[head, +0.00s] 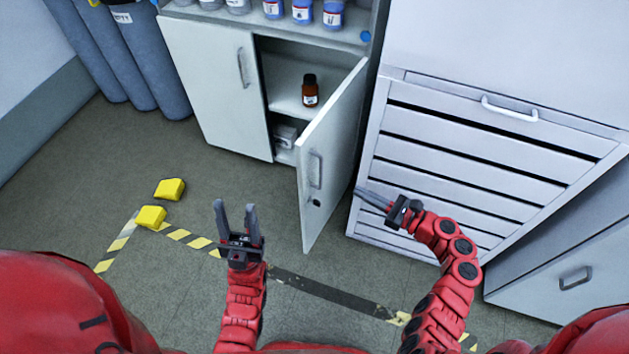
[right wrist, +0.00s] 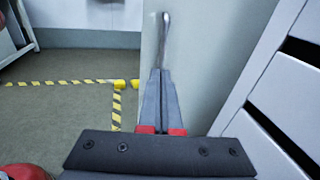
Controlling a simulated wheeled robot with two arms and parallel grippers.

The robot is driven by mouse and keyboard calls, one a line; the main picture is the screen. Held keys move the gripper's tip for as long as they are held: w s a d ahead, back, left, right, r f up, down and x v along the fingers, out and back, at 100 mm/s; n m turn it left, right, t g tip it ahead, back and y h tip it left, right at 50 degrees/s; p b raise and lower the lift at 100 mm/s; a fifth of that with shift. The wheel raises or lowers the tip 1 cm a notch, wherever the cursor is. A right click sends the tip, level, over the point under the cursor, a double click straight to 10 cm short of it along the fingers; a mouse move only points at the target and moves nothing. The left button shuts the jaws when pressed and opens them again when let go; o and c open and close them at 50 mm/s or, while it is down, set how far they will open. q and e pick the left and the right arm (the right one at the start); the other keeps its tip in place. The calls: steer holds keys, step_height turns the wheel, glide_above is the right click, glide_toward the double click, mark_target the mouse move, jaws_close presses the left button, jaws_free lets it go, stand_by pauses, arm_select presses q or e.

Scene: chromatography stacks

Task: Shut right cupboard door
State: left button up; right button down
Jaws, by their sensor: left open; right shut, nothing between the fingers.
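The right cupboard door (head: 335,150) stands wide open, swung out towards me, hinged on its right side. Its outer face, with a vertical handle (head: 315,169), faces right. My right gripper (head: 358,190) is shut and empty, just right of this face. In the right wrist view its closed fingers (right wrist: 159,72) point at the pale door (right wrist: 205,50), with the handle (right wrist: 163,38) just above the tips. I cannot tell whether they touch the door. My left gripper (head: 235,206) is open and empty above the floor, left of the door.
The left cupboard door (head: 215,80) is shut. A brown bottle (head: 310,91) stands on the inner shelf, with a pale box (head: 285,135) below. A drawer unit (head: 450,150) stands close on the right. Yellow blocks (head: 170,188) lie on the floor at left.

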steer(key=s+r+g+y, duration=0.1)
steer(key=s+r, duration=0.1)
glide_toward(304, 169)
steer(key=shift+n, duration=0.3)
steer(key=b+x, duration=0.1)
steer(key=x, duration=0.5)
steer(key=shift+w+a, duration=0.2)
steer(key=shift+a, duration=0.15)
steer(key=shift+a, duration=0.1)
